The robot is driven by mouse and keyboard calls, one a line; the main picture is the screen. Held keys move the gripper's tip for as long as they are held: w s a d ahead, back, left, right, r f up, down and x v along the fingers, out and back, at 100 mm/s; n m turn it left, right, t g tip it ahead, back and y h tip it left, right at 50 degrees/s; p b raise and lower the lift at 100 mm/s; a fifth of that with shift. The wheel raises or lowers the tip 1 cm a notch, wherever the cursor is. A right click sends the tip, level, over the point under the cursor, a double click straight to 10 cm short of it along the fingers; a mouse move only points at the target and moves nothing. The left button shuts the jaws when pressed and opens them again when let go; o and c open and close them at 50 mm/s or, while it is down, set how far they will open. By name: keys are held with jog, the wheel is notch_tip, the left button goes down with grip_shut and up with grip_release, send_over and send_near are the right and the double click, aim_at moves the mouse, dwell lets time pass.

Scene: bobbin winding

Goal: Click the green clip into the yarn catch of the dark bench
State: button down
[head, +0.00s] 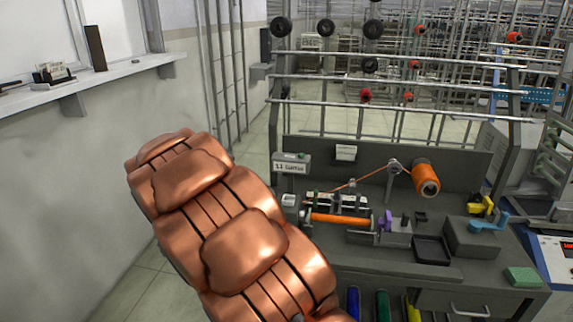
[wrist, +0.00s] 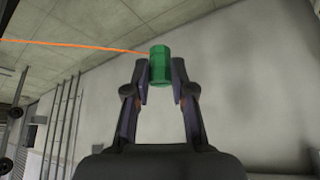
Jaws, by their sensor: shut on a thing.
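In the wrist view my gripper (wrist: 160,80) is shut on the green clip (wrist: 159,62), which stands up between the two fingertips. An orange yarn (wrist: 80,46) runs from the left edge to the clip. In the head view the dark bench (head: 470,274) stands at the lower right. A row of small white and dark parts (head: 337,201) with bits of green sits on its left part; I cannot tell which part is the yarn catch. My gripper and the held clip do not show in the head view; my copper arm covers the lower left.
On the bench are an orange spool (head: 426,179), a lying orange bobbin (head: 340,220), a purple part (head: 385,221), a dark tray (head: 432,251), a blue part (head: 489,222) and a green block (head: 523,276). A wall shelf (head: 90,80) is at left. Metal rails rise behind the bench.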

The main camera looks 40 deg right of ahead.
jog(key=w+d+r, duration=0.2)
jog(key=d+r, duration=0.2)
jog(key=d, duration=0.6)
jog(key=w+d+r, duration=0.1)
jog(key=d+r, duration=0.3)
jog(key=d, duration=0.6)
jog(key=s+d+r+m+h, duration=0.15)
jog(key=s+d, duration=0.35)
jog(key=d, duration=0.5)
jog(key=s+d+r+m, duration=0.1)
jog(key=s+d+r, duration=0.25)
jog(key=d, duration=0.75)
jog(key=shift+s+a+f+b, duration=0.15)
jog(key=shift+f+b, duration=0.1)
jog(key=shift+f, duration=1.65)
jog(key=shift+s+a+f+b, duration=0.1)
jog(key=shift+f+b, duration=0.15)
jog(key=shift+f, duration=1.6)
jog(key=shift+s+a+b, duration=0.1)
jog(key=shift+b, duration=0.3)
jog(key=shift+f+b, duration=1.35)
jog(key=shift+f, duration=0.6)
